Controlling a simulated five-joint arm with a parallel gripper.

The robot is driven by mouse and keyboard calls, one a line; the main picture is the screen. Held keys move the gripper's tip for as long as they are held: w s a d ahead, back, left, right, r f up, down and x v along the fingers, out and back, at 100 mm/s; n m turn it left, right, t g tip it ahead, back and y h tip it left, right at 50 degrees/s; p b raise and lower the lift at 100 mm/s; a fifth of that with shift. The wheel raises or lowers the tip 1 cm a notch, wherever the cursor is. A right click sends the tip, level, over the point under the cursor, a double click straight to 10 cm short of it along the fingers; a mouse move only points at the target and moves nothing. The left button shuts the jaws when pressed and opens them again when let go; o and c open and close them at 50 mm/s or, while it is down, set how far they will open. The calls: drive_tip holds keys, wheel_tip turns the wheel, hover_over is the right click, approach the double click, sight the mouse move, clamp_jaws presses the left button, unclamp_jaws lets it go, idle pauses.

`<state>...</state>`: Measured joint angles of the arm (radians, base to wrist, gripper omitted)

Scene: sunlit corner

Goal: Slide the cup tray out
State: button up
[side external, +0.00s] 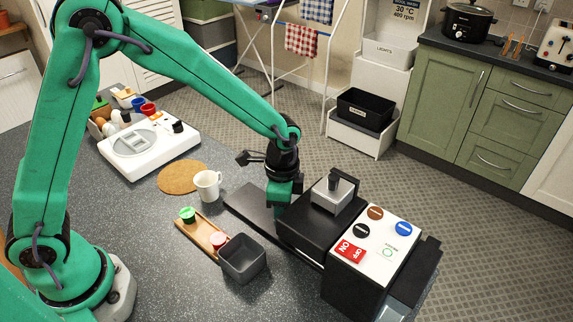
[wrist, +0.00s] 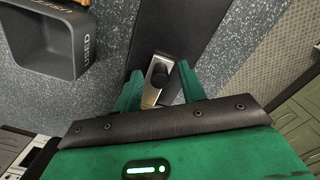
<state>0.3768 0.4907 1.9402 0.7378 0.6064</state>
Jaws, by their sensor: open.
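The cup tray appears as a flat dark plate (side external: 247,206) sticking out from the front of the black coffee machine (side external: 312,228). In the wrist view the dark plate (wrist: 185,28) runs up the picture from my gripper. My gripper (wrist: 158,80) is open, one finger on each side of the knob, with no clear contact. In the side view my gripper (side external: 284,190) points down close to the machine's front and its tips are partly hidden.
A grey bin (side external: 242,260) marked USED stands in front of the machine, beside a wooden rack (side external: 203,232) with pods. A white mug (side external: 207,185), a round cork mat (side external: 183,177) and a white scale (side external: 150,143) are further left. Clear counter lies between the mug and the plate.

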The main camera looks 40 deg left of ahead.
drive_tip(key=shift+f, duration=0.1)
clamp_jaws()
drive_tip(key=a, duration=1.1)
drive_tip(key=shift+w+a, duration=0.1)
drive_tip(key=shift+a, duration=0.2)
unclamp_jaws()
drive_tip(key=shift+d, duration=0.1)
wheel_tip(320, 180, up, 8)
idle(0.6)
